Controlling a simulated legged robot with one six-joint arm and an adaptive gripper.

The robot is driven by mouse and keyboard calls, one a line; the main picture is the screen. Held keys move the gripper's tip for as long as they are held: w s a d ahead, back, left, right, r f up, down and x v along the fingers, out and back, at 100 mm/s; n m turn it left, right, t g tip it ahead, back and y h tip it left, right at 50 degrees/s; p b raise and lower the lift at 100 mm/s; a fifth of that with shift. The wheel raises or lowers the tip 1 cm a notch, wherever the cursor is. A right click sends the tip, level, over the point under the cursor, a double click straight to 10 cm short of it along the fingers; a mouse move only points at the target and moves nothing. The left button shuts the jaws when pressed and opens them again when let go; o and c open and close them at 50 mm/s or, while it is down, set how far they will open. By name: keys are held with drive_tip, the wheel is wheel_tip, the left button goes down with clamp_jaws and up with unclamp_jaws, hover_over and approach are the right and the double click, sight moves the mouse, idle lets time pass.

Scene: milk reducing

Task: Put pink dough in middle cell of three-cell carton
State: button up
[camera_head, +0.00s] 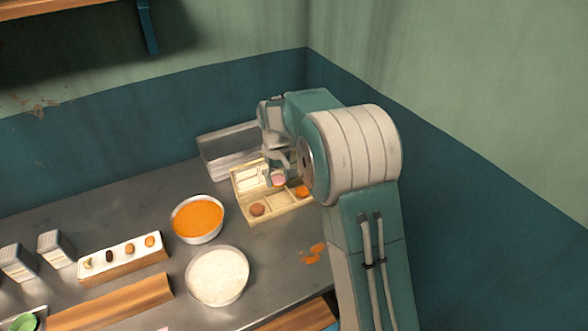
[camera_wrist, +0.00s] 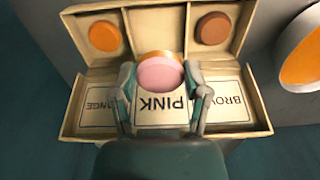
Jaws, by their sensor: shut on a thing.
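The pink dough (camera_wrist: 160,74) is a round disc between the two fingertips of my gripper (camera_wrist: 159,84), which is shut on it. It also shows in the head view (camera_head: 278,180), below my gripper (camera_head: 277,170). The three-cell carton (camera_wrist: 262,133) lies open on the counter, with upside-down labels for orange, pink and brown. The dough is over the middle cell, in line with the PINK label; its exact height is unclear. An orange dough disc (camera_wrist: 104,36) lies in the left cell and a brown disc (camera_wrist: 213,28) in the right cell. The dough hides much of the middle cell.
A clear tray (camera_head: 222,150) stands behind the carton. A bowl of orange stuff (camera_head: 197,218) and a bowl of white powder (camera_head: 217,276) stand to its left. Orange scraps (camera_head: 314,254) lie in front. A block with small pieces (camera_head: 122,262) is further left.

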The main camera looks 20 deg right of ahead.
drive_tip(key=shift+s+a+f, duration=0.1)
drive_tip(key=shift+a+f, duration=0.35)
drive_tip(key=shift+a, duration=0.05)
drive_tip(key=shift+f, duration=0.4)
drive_tip(key=d+f, duration=0.2)
drive_tip(key=shift+f, duration=0.35)
drive_tip(key=shift+a+f, duration=0.25)
drive_tip(key=shift+f, duration=0.2)
drive_tip(key=shift+a+f, duration=0.1)
drive_tip(key=shift+a, duration=0.3)
drive_tip(key=shift+d, duration=0.45)
drive_tip(key=shift+a, duration=0.5)
drive_tip(key=shift+d, duration=0.1)
